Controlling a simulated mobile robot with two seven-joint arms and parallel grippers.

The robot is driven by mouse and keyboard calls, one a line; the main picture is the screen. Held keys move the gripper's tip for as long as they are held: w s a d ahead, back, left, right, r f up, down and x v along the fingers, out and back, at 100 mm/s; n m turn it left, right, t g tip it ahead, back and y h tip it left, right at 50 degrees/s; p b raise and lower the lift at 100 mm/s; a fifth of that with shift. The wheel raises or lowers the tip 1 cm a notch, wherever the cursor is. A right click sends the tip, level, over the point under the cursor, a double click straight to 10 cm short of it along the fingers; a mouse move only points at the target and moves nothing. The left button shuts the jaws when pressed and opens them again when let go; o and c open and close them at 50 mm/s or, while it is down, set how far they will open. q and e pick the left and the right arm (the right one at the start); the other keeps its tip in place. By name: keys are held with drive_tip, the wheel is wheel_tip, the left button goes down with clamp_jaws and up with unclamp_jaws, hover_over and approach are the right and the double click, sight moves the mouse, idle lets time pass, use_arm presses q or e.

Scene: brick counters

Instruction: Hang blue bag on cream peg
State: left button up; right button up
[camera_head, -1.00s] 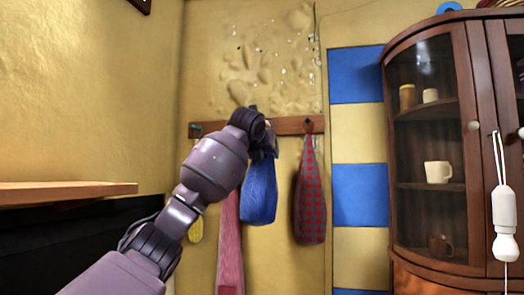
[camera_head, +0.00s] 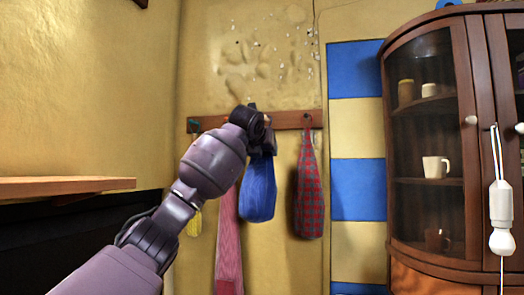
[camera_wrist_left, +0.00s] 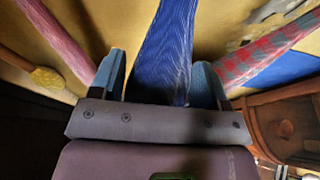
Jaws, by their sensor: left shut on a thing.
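The blue bag (camera_head: 259,190) hangs down from my left gripper (camera_head: 259,130) at the wooden peg rail (camera_head: 287,120). The left gripper is shut on the upper part of the bag. In the left wrist view the blue bag (camera_wrist_left: 168,45) runs between the two fingers of the left gripper (camera_wrist_left: 165,80). The cream peg cannot be made out; my gripper and wrist cover the middle of the rail. I cannot tell whether the bag's loop is around a peg. My right gripper is not in view.
A red checked bag (camera_head: 309,190) hangs to the right of the blue bag. A pink striped cloth (camera_head: 229,245) hangs to its left, and a yellow item (camera_head: 195,222) farther left. A teal peg (camera_head: 193,126) is at the rail's left end. A glass cabinet (camera_head: 435,150) stands right.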

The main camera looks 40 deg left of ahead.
use_arm(q)
drive_tip(key=o, duration=1)
drive_tip(key=shift+o, duration=0.2)
drive_tip(key=b+v, duration=0.2)
drive_tip(key=v, duration=0.8)
drive_tip(key=shift+s+d, duration=0.15)
drive_tip(key=shift+s, duration=0.2)
drive_tip(key=shift+r, duration=0.15)
